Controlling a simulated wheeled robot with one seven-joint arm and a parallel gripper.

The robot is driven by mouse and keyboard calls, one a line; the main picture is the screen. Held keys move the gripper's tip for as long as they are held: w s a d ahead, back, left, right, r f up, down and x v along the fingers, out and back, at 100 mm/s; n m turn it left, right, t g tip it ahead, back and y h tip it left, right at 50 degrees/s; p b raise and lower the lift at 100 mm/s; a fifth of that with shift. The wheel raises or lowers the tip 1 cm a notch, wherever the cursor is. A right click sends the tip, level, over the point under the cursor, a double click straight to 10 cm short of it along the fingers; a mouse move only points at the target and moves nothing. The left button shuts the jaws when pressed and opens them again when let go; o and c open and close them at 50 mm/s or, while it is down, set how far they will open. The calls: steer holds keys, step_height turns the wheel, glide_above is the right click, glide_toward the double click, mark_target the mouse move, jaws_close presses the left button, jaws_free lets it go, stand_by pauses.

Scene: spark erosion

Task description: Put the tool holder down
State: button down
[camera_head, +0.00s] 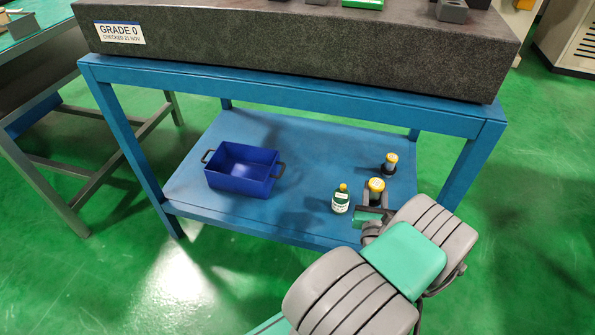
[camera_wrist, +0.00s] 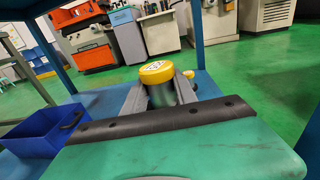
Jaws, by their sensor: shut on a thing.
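The tool holder (camera_head: 376,186), a dark cylinder with a yellow top, is between the fingers of my gripper (camera_head: 375,197) over the right part of the blue lower shelf. In the wrist view its yellow top (camera_wrist: 157,71) stands up between the two grey fingers of my gripper (camera_wrist: 160,94), which are shut on it. It looks roughly upright. Its lower end is hidden, so I cannot tell whether it touches the shelf (camera_head: 310,150).
A dark item (camera_head: 389,163) with a pale yellow top stands close behind. A blue bin (camera_head: 242,168) is further left; bare shelf lies between. The granite plate (camera_head: 300,45) is above.

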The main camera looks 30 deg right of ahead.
steer(key=shift+s+a, duration=0.15)
steer(key=shift+s, duration=0.35)
steer(key=p+x, duration=0.3)
steer(key=shift+s+d+f, duration=0.1)
steer(key=shift+d+f, duration=0.05)
steer(key=shift+d, duration=0.05)
steer(key=p, duration=0.2)
steer(key=shift+w+d+f+p, duration=0.2)
steer(key=shift+w+d+p, duration=0.05)
steer(key=shift+d+p, duration=0.15)
steer(key=shift+w+f+p, duration=0.15)
steer(key=shift+w+p, duration=0.05)
steer(key=shift+p, duration=0.5)
steer(key=shift+w+d+f+b, duration=1.05)
steer(key=shift+d+f, duration=0.15)
steer(key=shift+f, duration=0.8)
steer(key=shift+w+d+f+b, duration=0.9)
steer(key=shift+w+d+f, duration=0.3)
steer(key=shift+f, duration=0.75)
steer(key=shift+w+d+f+b, duration=1)
steer(key=shift+d+f, duration=0.25)
steer(key=shift+f, duration=0.75)
